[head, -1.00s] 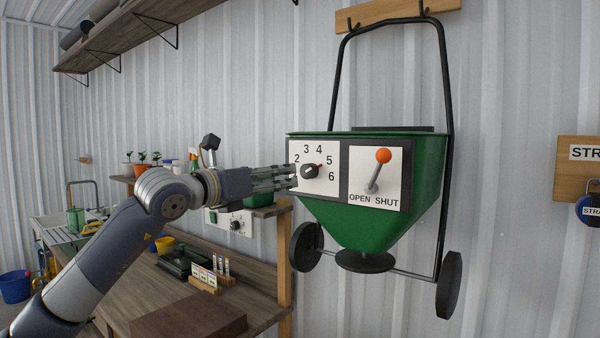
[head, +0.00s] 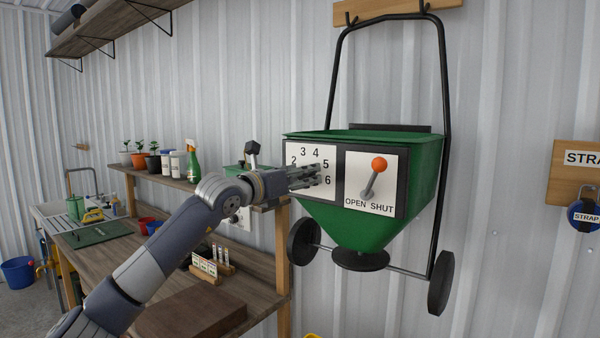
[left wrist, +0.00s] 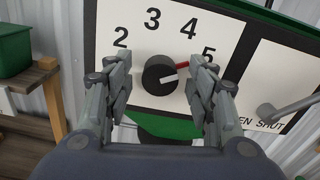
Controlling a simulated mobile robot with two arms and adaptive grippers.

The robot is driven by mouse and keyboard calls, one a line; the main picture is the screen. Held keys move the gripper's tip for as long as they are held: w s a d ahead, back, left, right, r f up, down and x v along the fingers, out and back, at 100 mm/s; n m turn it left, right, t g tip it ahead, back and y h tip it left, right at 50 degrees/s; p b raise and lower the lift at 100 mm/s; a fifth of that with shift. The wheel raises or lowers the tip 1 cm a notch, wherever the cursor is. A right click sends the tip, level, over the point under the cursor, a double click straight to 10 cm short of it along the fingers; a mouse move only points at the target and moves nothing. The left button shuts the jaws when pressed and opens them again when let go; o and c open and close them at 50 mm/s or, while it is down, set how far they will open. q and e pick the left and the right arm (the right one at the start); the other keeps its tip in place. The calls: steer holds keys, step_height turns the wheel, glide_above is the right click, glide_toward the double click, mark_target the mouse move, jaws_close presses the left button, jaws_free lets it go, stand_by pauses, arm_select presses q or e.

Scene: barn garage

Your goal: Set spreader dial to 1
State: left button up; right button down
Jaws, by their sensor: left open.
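The green spreader (head: 375,225) hangs on the wall with a white dial panel (head: 293,148). In the left wrist view, the black dial knob (left wrist: 158,74) has a red pointer (left wrist: 182,66) aimed at about the 5. The numbers 2 to 5 show there; the 1 is hidden. My left gripper (head: 318,176) is in front of the panel and covers the knob in the head view. In the left wrist view my left gripper (left wrist: 160,60) is open, its fingers either side of the knob, the right one close to the pointer tip. My right gripper is out of view.
An orange-tipped lever (head: 374,177) on the OPEN/SHUT panel stands just right of the dial. A wooden workbench (head: 165,262) with a shelf is to the left. A strap board (head: 566,184) hangs at the far right. The wall between is bare.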

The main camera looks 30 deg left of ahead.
arm_select(q)
steer(key=c, duration=1.1)
steer(key=shift+o, duration=0.2)
